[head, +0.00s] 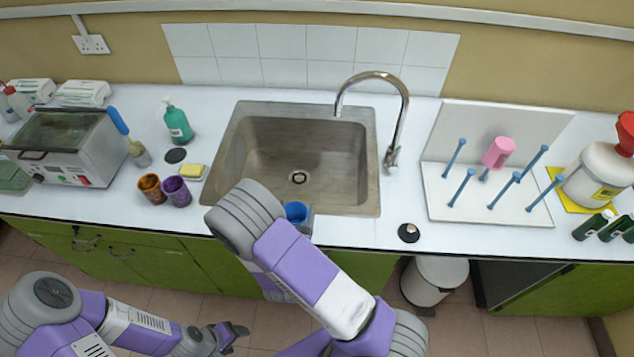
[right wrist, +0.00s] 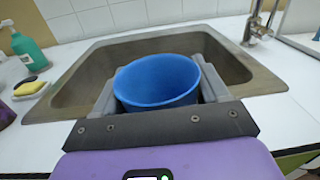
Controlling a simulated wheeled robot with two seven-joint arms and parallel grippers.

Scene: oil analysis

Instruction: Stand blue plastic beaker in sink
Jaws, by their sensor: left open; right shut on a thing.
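The blue plastic beaker (head: 296,211) is at the front edge of the sink in the head view, partly hidden by my right arm. In the right wrist view the beaker (right wrist: 157,80) is upright with its open mouth showing, between the fingers of my right gripper (right wrist: 158,88). My right gripper is shut on it. The steel sink (head: 345,190) lies just beyond it, and its basin looks empty. Whether the beaker is over the basin or the front rim is hard to tell. My left gripper (head: 228,337) is open and empty, low in front of the counter.
A tap (head: 402,110) stands at the sink's right rear. Brown (head: 151,188) and purple (head: 176,191) beakers, a sponge (head: 192,171) and a green soap bottle (head: 177,122) stand left. A peg rack (head: 480,205) with a pink beaker (head: 498,152) stands right.

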